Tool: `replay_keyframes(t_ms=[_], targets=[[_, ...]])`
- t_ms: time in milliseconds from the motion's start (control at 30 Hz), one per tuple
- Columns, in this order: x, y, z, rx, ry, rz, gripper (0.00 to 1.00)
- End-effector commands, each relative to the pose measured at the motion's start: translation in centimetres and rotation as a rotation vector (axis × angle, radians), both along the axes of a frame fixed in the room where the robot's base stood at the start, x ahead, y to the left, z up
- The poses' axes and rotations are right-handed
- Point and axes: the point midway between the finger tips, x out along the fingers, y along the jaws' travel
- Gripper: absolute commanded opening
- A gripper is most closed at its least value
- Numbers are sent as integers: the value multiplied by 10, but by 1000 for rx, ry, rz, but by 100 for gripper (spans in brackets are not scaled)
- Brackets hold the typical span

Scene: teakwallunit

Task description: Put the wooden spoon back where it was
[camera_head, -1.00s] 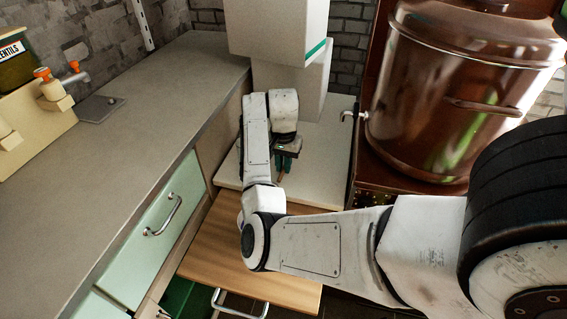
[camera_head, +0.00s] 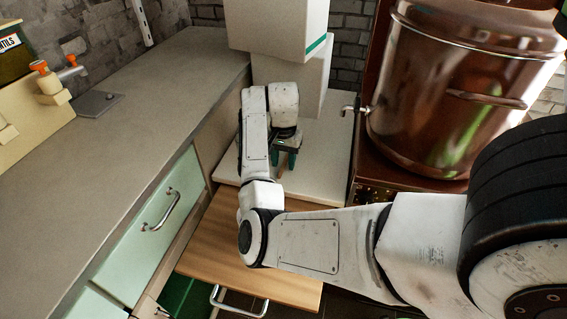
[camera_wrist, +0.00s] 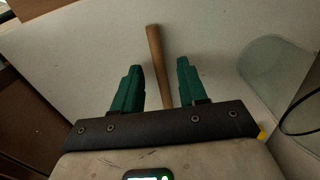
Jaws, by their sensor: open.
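The wooden spoon (camera_wrist: 155,50) shows in the wrist view as a brown handle on a pale surface (camera_wrist: 90,40). The handle passes between the two green fingers of my gripper (camera_wrist: 158,80), which stand apart on either side of it without visibly closing on it. Its lower end is hidden behind the gripper body. In the head view my gripper (camera_head: 284,160) is over the white worktop (camera_head: 320,165) below the white cabinet, and a small brown bit of the spoon (camera_head: 280,173) shows by the fingers.
A clear glass vessel (camera_wrist: 275,75) stands right of my gripper in the wrist view. A wooden pull-out board (camera_head: 215,260) is in front of the white worktop. A large copper boiler (camera_head: 440,90) stands at right, and the grey counter (camera_head: 130,130) runs along the left.

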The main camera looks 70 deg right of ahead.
Motion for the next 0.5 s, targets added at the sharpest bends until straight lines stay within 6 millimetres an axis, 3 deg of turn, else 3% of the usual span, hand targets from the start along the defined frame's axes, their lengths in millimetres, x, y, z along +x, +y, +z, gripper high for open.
replay_keyframes(t_ms=[33, 300, 500], targets=[[1, -2, 17, -7, -5, -1, 42], [1, -8, 76, -5, -5, -2, 42], [1, -8, 99, -3, -4, -1, 42]])
